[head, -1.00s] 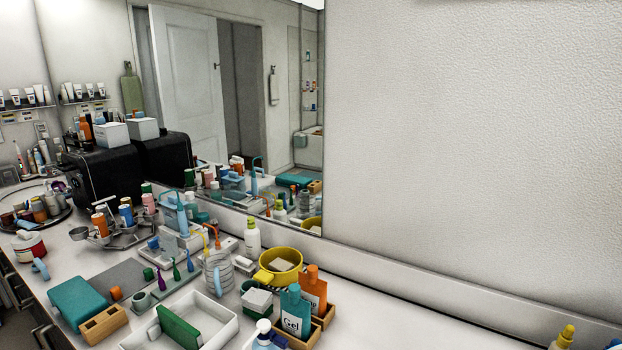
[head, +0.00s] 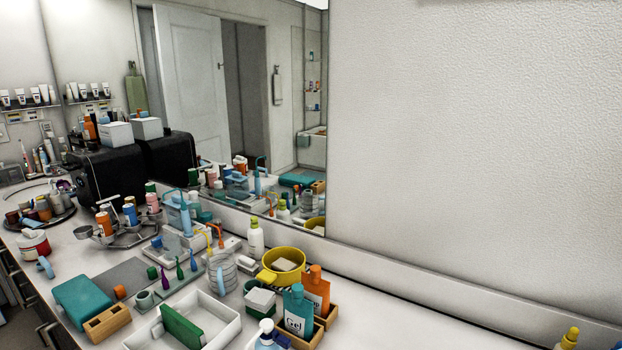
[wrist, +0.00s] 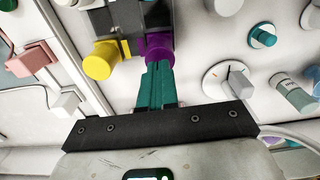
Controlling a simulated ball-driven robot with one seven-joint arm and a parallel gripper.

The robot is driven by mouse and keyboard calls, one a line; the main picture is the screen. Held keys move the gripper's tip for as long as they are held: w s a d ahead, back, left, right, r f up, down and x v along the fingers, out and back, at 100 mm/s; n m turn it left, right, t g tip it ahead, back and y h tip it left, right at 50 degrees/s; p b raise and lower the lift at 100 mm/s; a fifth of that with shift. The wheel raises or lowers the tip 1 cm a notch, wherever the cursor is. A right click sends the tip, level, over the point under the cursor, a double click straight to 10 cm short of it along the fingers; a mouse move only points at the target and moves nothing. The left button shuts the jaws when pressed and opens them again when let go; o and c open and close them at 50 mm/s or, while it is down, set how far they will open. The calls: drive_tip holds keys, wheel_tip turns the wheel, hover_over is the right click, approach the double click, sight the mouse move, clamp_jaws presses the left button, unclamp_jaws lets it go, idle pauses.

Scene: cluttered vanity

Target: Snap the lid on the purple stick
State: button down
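In the head view, a small purple stick (head: 164,280) stands upright on the counter, beside similar small dark green and grey-green sticks (head: 180,271). I cannot make out which piece is its lid. In the wrist view, a purple cylinder (wrist: 156,47) lies just beyond my fingertips, beside a yellow cylinder (wrist: 102,61); I cannot tell whether it is part of the stick. My gripper does not show in the head view.
A white tray (head: 232,329) with a green block stands at the front. A teal case (head: 82,298) and wooden block (head: 107,322) are left of it. A yellow pot (head: 283,262) and bottles (head: 298,312) crowd the right.

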drive_tip(key=shift+f, duration=0.85)
drive_tip(key=shift+r, duration=0.1)
idle(0.6)
drive_tip(key=shift+r+p, duration=3.45)
drive_tip(key=shift+p, duration=0.1)
